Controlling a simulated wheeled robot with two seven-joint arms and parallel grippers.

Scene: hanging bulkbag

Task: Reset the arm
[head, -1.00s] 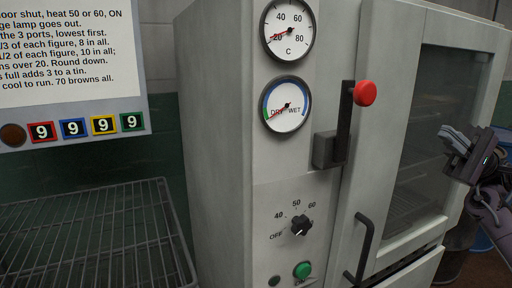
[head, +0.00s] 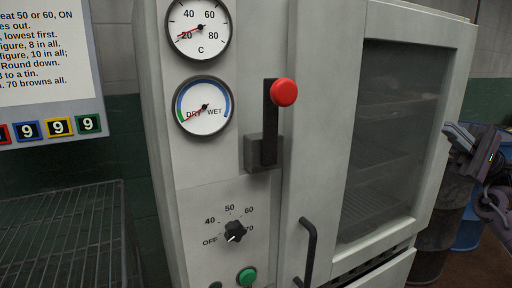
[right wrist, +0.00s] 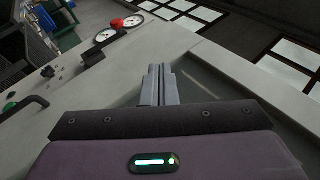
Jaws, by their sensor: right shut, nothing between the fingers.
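My right gripper (head: 462,136) is at the right edge of the head view, in front of the cabinet's right side. In the right wrist view its two fingers (right wrist: 159,72) are together with nothing between them. The grey cabinet (head: 220,150) fills the middle of the head view. Its door with a dark window (head: 385,130) is closed. A lever with a red knob (head: 284,93) stands upright beside the door. My left gripper is not in view.
The cabinet front has a temperature dial (head: 199,28), a dry-wet dial (head: 203,106), a black rotary knob (head: 235,232), a green button (head: 247,276) and a door handle (head: 308,250). A wire rack (head: 70,230) stands at left under a notice (head: 45,55). Barrels (head: 435,230) stand at right.

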